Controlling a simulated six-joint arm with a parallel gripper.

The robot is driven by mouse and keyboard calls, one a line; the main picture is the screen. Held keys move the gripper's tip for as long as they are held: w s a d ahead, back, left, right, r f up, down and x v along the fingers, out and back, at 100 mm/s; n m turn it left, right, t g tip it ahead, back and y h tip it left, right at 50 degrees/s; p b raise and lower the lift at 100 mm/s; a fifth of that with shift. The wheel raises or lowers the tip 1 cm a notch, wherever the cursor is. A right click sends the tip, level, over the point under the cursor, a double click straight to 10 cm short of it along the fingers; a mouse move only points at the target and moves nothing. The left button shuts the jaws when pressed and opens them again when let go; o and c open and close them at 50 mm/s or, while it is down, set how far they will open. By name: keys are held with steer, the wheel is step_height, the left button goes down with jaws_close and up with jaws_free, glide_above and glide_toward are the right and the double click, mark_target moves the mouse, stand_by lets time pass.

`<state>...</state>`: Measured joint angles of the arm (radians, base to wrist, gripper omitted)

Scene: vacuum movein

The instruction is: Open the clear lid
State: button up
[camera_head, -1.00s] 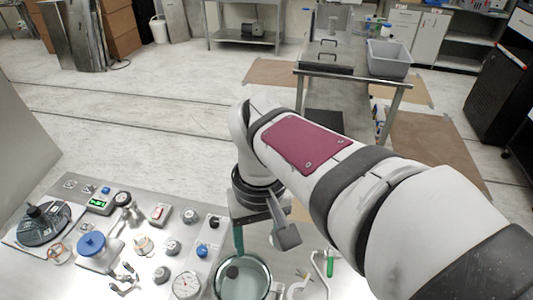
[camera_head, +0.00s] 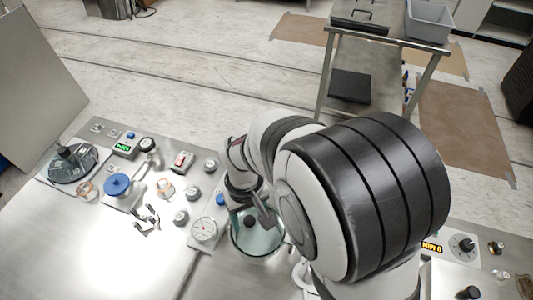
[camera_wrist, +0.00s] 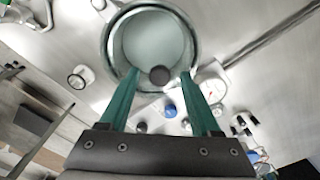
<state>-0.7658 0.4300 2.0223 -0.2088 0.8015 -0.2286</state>
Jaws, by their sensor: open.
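The clear lid (camera_head: 262,246) is a round, pale green glass disc on a round vessel at the front middle of the bench, with a small black knob (camera_head: 249,222). The lid also shows in the wrist view (camera_wrist: 150,40), lying flat, with its knob (camera_wrist: 159,75) near the rim closest to my gripper. My gripper (camera_wrist: 159,73) is open and points down at the lid. Its two green fingers appear on either side of the knob in the wrist view, with gaps on both sides. How far the fingertips reach down beside the knob is unclear.
A pressure gauge (camera_head: 204,230) stands just left of the vessel. The front left bench top (camera_head: 110,255) is bare. My arm hides the area right of the lid.

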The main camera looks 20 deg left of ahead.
jaws_close()
stand_by(1.4)
